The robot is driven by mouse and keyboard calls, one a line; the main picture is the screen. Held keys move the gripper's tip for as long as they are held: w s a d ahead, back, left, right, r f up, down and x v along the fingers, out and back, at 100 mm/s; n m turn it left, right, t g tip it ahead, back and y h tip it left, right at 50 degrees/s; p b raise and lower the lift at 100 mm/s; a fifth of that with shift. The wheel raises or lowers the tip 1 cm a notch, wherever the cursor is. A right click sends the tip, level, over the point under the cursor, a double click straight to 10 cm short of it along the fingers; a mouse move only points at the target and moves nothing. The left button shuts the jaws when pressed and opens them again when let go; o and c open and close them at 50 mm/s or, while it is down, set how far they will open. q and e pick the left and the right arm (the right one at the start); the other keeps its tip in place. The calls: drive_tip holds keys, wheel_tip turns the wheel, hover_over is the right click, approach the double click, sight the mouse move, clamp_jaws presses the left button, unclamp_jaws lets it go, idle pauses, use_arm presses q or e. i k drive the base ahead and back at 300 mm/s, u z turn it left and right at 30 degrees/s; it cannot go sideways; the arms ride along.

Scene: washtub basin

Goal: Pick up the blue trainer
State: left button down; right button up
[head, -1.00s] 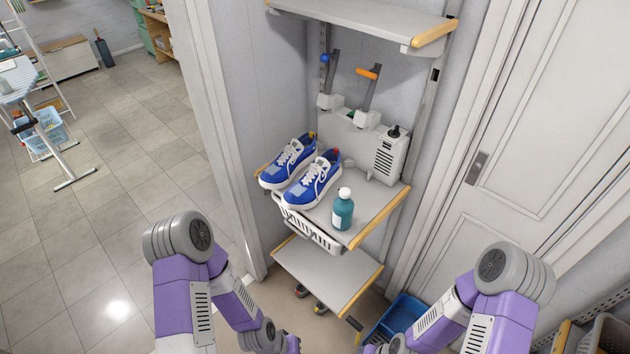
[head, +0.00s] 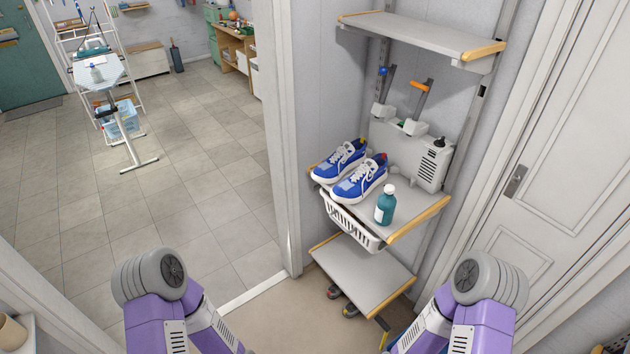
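A pair of blue trainers with white soles and laces stands on the middle shelf (head: 412,224). The left blue trainer (head: 340,161) is near the shelf's left edge, and the right blue trainer (head: 361,179) is close beside it. Both sit upright with toes toward the lower left. My two purple arms show at the bottom of the head view, below and in front of the shelves. Both grippers are out of the picture, below the frame's edge. Nothing of mine touches the trainers.
A teal bottle (head: 385,206) with a white cap stands just right of the trainers. A grey device (head: 416,157) is behind them. A white basket (head: 349,222) hangs under the shelf. An upper shelf (head: 420,35) overhangs. A door frame (head: 281,130) stands left; open tiled floor lies beyond.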

sight(373, 172)
drive_tip(key=u, duration=1.5)
drive_tip(key=i, duration=1.05)
drive_tip(key=z, duration=1.9)
